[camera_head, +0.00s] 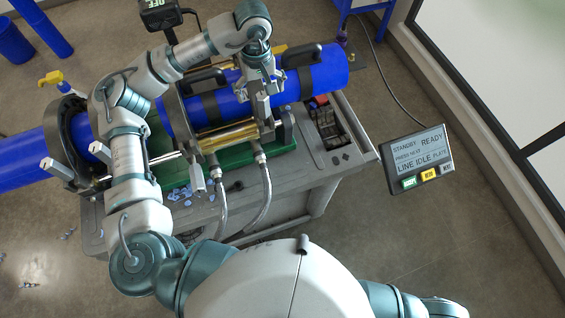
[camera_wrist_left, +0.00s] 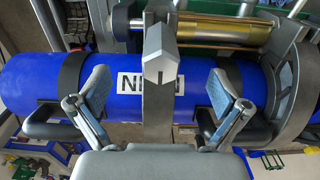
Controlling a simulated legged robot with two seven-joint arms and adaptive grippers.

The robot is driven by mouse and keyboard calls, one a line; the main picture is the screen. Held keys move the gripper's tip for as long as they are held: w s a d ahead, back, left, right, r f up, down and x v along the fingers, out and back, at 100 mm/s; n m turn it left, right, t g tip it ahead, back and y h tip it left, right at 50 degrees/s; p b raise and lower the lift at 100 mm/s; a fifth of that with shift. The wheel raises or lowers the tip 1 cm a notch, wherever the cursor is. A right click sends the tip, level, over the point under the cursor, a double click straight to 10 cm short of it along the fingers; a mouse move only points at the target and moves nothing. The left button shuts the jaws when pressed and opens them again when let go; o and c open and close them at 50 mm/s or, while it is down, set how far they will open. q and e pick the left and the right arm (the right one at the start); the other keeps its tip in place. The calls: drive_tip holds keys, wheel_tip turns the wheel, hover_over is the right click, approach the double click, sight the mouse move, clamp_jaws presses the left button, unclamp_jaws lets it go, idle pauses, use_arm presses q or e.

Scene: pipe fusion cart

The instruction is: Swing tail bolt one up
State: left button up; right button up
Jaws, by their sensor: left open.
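My left gripper (camera_head: 262,86) is above the right end of the clamp frame, pointing down at the blue pipe (camera_head: 321,76). In the left wrist view my left gripper (camera_wrist_left: 158,104) is open, with one finger on each side of a grey bar with a faceted end (camera_wrist_left: 159,52). This looks like a tail bolt. Gaps show between the bar and both fingers. The bar also shows below the gripper in the head view (camera_head: 263,110). Other grey bolt-like bars (camera_head: 60,169) stick out at the left clamp. I cannot tell which is numbered one. My right gripper is out of view.
The grey cart (camera_head: 322,182) carries the clamp frame and a green tray (camera_head: 165,140). Two hoses (camera_head: 267,190) hang at its front. Blue shavings (camera_head: 187,192) lie on the cart. A status screen (camera_head: 418,158) reads READY, at the right. A brass cylinder (camera_wrist_left: 220,30) is beside the bar.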

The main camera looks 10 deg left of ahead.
use_arm(q)
wheel_tip(320, 180, up, 8)
drive_tip(key=p, duration=0.4)
drive_tip(key=shift+f, duration=0.2)
